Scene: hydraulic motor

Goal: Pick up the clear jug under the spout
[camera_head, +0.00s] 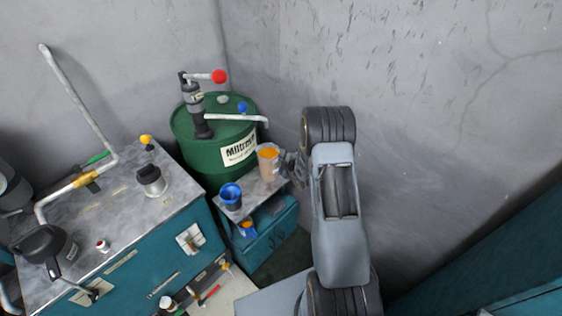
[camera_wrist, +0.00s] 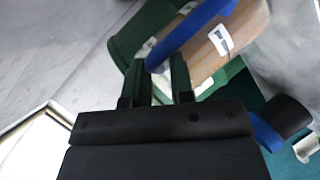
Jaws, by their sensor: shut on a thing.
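The clear jug (camera_head: 268,163) holds amber liquid and looks upright, below the end of the spout (camera_head: 264,121). It is above the grey top of a small teal stand (camera_head: 262,200); I cannot tell whether it touches that top. In the wrist view the jug (camera_wrist: 240,32) appears large and tilted, with a white label and a blue handle (camera_wrist: 190,30). My gripper (camera_head: 289,166) is at the jug's right side in the head view. In the wrist view my gripper's fingers (camera_wrist: 158,70) are shut on the blue handle. The fingertips are partly hidden.
A green drum (camera_head: 215,140) with a red-knobbed hand pump stands behind the jug. A blue cup (camera_head: 231,196) stands on the stand's front left. A workbench (camera_head: 125,215) with tools is at left. Grey walls (camera_head: 420,120) close off the back and right.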

